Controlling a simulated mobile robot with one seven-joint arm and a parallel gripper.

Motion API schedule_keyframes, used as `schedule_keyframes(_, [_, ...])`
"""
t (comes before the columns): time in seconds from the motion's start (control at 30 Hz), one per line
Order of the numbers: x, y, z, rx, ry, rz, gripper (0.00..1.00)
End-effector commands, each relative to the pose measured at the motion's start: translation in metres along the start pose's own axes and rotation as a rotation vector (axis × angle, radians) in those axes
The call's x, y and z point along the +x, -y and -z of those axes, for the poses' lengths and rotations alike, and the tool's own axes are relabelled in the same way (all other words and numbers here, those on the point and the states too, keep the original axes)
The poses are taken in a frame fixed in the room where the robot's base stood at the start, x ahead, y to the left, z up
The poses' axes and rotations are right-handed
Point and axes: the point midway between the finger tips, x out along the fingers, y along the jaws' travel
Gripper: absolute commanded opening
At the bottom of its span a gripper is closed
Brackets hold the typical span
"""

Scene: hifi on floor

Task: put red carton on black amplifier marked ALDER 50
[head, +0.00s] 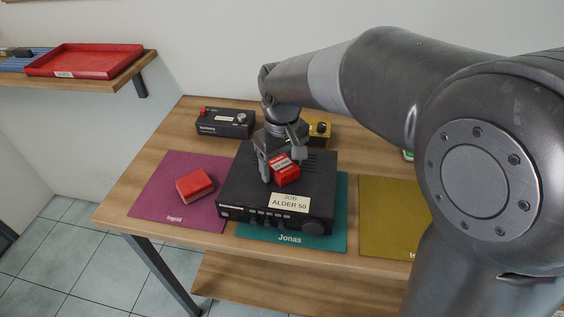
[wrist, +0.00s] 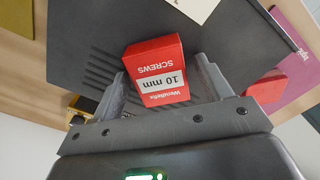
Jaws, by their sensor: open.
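The red carton (head: 286,174), labelled "10 mm SCREWS", is on top of the black amplifier (head: 238,184), whose front label reads "JOB ALDER 50". The carton also shows in the wrist view (wrist: 172,54), over the dark amplifier top (wrist: 85,35). My gripper (head: 281,168) is open just above the amplifier, fingers on either side of the carton. In the wrist view, my gripper (wrist: 160,82) shows gaps between both fingers and the carton. The carton's underside is hidden.
A plain red block (head: 195,185) lies on the magenta mat (head: 150,203). A teal mat (head: 335,240) lies under the amplifier, and an olive mat (head: 385,220) at right. A small black device (head: 225,122) and a yellow one (head: 319,130) stand behind. A red tray (head: 85,60) sits on the shelf.

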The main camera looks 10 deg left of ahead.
Motion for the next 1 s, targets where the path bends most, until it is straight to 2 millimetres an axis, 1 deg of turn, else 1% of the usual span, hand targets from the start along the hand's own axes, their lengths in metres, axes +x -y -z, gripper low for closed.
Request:
schedule_keyframes(0.17, [-0.001,0.0,0.0,0.0,-0.001,0.0,0.71])
schedule_keyframes(0.27, [-0.007,0.0,0.0,0.0,-0.002,0.0,0.71])
schedule_keyframes(0.37, [-0.022,0.0,0.001,0.0,-0.004,-0.001,0.71])
schedule_keyframes(0.7, [-0.094,0.0,0.001,0.0,-0.004,-0.001,0.71])
schedule_keyframes(0.83, [-0.112,-0.001,0.0,0.0,-0.003,-0.001,0.71])
schedule_keyframes(1.0, [-0.122,0.0,0.0,0.0,-0.001,0.0,0.71])
